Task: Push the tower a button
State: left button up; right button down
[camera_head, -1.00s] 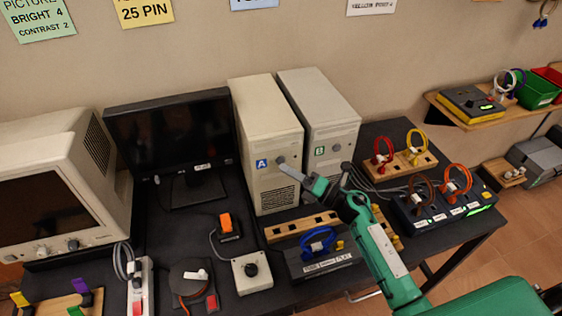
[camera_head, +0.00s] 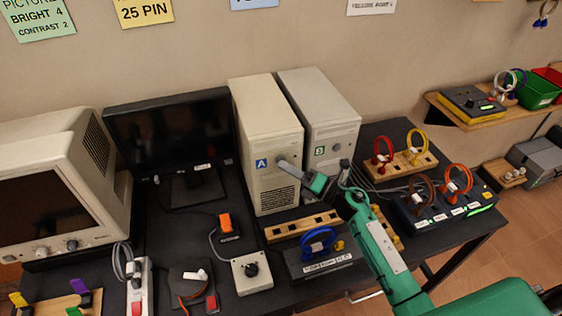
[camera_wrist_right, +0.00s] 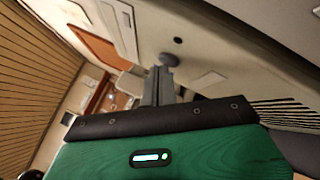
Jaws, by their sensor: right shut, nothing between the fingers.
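Tower A (camera_head: 263,130) is a beige computer case with a blue "A" label, standing on the black table in the head view. Its round grey button (camera_head: 281,161) is on the front face, right of the label. The button also shows in the right wrist view (camera_wrist_right: 169,60). My right gripper (camera_head: 286,167) is shut and empty, its fingertips at or very close to the button. In the right wrist view the shut fingers (camera_wrist_right: 162,82) point at the button and overlap its lower edge; I cannot tell whether they touch. My left gripper is not in view.
Tower B (camera_head: 325,115) stands close on the right. A dark monitor (camera_head: 170,135) is on the left. A wooden rail (camera_head: 300,227), a box with a blue cable (camera_head: 318,262) and a knob box (camera_head: 252,272) lie in front. My right arm passes over the table's right side.

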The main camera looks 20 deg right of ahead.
jog(key=shift+w, duration=0.15)
jog(key=shift+s, duration=0.65)
jog(key=s, duration=0.6)
jog(key=shift+d+p, duration=0.15)
jog(key=shift+p, duration=0.15)
dwell(0.4)
